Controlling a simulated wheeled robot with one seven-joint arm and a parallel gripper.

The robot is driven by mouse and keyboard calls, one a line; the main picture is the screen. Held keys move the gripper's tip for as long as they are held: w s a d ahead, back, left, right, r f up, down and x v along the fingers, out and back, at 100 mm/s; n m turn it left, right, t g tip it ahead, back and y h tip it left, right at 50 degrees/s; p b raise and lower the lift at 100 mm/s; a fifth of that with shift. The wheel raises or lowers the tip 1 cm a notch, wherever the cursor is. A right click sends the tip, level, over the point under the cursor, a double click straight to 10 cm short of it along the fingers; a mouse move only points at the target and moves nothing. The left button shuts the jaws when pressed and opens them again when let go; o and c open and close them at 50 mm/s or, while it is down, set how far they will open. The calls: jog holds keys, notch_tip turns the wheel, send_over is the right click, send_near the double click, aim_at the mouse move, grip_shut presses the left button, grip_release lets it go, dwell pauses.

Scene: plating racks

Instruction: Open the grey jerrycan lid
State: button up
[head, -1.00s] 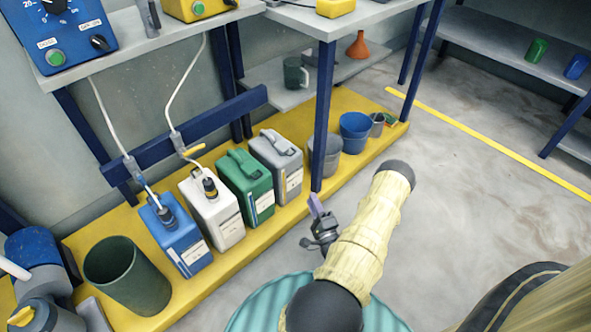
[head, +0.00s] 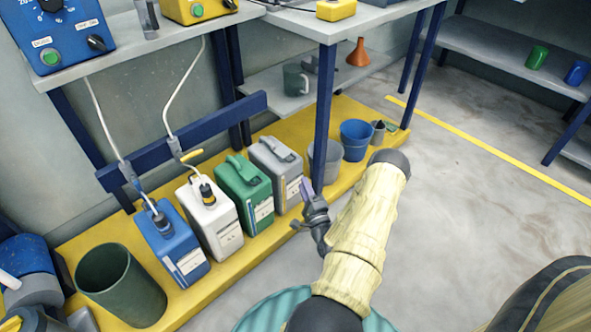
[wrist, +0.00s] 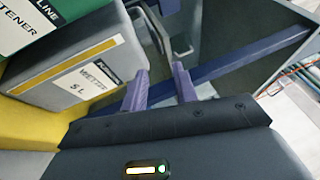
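The grey jerrycan (head: 276,172) stands on the yellow platform at the right end of the jerrycan row, beside the green one. In the wrist view its labelled side (wrist: 85,75) fills the upper left, and its top and lid are not clearly seen. My gripper (head: 306,190) is in front of and to the right of the grey jerrycan, apart from it. In the wrist view its two purple fingers (wrist: 160,88) are spread with an empty gap between them.
A green jerrycan (head: 245,193), a white one (head: 211,218) and a blue one (head: 172,247) stand left of the grey one. A blue table leg (head: 323,115) rises close to my gripper. A grey bucket (head: 326,160) and a blue bucket (head: 356,140) stand to the right.

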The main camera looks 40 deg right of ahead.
jog(key=b, duration=0.3)
send_near(285, 155)
jog(key=w+d, duration=0.1)
jog(key=w+d+r, duration=0.1)
jog(key=w+d, duration=0.1)
jog(key=shift+w+d+r, duration=0.1)
jog(key=shift+w+d, duration=0.1)
jog(key=shift+w, duration=0.1)
grip_shut()
